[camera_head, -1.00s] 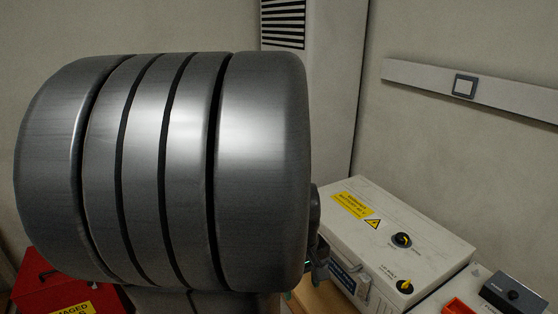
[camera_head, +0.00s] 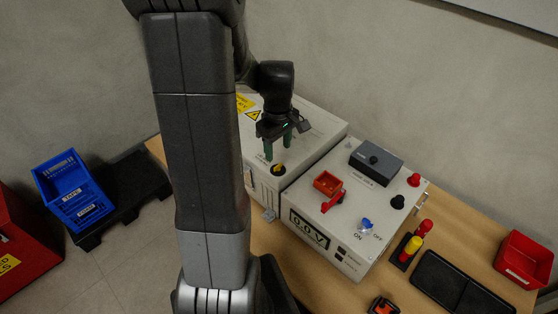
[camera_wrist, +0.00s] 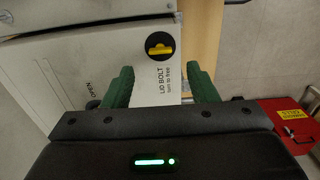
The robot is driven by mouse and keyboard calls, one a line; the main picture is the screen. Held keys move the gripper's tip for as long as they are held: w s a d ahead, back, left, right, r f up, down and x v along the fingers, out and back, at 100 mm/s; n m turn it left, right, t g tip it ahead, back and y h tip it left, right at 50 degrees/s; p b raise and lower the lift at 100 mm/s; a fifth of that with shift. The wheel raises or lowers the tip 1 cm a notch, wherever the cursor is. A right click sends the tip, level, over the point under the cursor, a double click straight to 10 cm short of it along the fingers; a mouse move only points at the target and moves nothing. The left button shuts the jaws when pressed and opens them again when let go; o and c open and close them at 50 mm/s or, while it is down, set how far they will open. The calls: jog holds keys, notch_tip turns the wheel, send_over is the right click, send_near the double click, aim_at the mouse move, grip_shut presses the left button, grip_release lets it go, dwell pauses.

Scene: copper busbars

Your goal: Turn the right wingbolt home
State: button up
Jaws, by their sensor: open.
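A wingbolt (camera_head: 278,169), a yellow wing on a round black base, sits on the lid corner of the white box (camera_head: 316,124). In the wrist view the wingbolt (camera_wrist: 160,46) has its wing level across the picture, beside the print "LID BOLT turn to free". My gripper (camera_head: 280,146) is open and empty, with green fingers pointing down just above this wingbolt. In the wrist view my gripper (camera_wrist: 160,74) has its fingers apart, with the wingbolt ahead of the gap. No second wingbolt shows now; I cannot tell whether this is the right one.
A white panel (camera_head: 325,255) with a voltage display, a red part (camera_head: 328,184) and a blue switch (camera_head: 367,224) stands to the right on the wooden table (camera_head: 300,290). Red and yellow handled tools (camera_head: 414,246) and a red bin (camera_head: 524,260) lie further right. A blue crate (camera_head: 72,190) is left.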

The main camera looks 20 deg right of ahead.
aim_at(278, 165)
notch_tip(278, 165, down, 6)
jog(key=shift+f, duration=0.15)
dwell(0.3)
jog(key=c, duration=1)
